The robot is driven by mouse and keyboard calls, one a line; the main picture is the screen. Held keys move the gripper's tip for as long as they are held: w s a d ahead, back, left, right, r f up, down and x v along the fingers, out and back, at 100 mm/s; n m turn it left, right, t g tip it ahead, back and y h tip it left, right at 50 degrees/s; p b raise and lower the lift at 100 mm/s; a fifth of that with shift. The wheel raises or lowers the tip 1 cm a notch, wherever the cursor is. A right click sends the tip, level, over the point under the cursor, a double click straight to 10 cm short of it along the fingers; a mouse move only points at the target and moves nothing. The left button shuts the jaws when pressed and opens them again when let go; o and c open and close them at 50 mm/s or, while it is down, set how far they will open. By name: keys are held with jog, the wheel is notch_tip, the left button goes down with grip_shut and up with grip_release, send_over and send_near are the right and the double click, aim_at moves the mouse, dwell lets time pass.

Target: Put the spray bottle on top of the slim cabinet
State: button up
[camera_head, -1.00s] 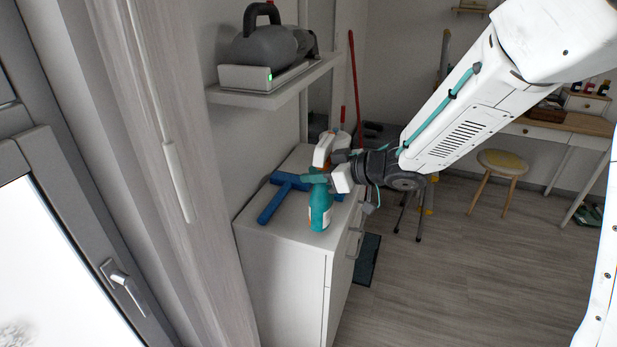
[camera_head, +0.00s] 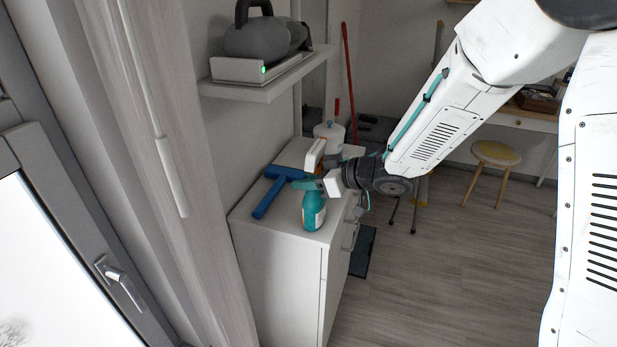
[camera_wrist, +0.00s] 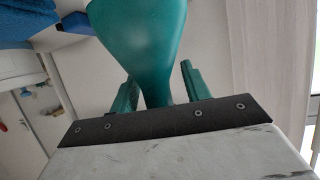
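The spray bottle (camera_head: 314,212) is teal with a pale label. It is roughly upright at the near end of the top of the white slim cabinet (camera_head: 277,268). I cannot tell whether its base touches the top. My gripper (camera_head: 312,185) is at the bottle's upper part, reaching in from the right. In the wrist view, the teal bottle (camera_wrist: 148,38) narrows between my two teal fingers (camera_wrist: 160,82), whose tips appear to press on both sides. The gripper looks shut on it. The bottle's head is partly hidden.
A blue T-shaped tool (camera_head: 270,195) lies left of the bottle on the cabinet. An orange-and-white item (camera_head: 315,154) and a white canister (camera_head: 331,134) stand behind. A wall shelf (camera_head: 272,88) with a grey appliance overhangs. A stool (camera_head: 495,153) stands right on open floor.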

jog(key=shift+r, duration=0.15)
jog(key=v, duration=1.2)
jog(key=w+d+r+m+t+h, duration=0.2)
jog(key=d+r+m+t+h, duration=0.35)
jog(key=d+h, duration=0.5)
jog(key=s+d+r+m+g+h, duration=0.2)
jog(key=s+d+m+h, duration=0.1)
jog(key=s+d, duration=0.4)
jog(key=s+a+m+g+y, duration=0.1)
jog(key=s+m+g, duration=0.2)
jog(key=s, duration=2.1)
jog(key=g, duration=0.5)
jog(key=shift+a+f+m+y, duration=0.35)
jog(key=shift+f, duration=0.05)
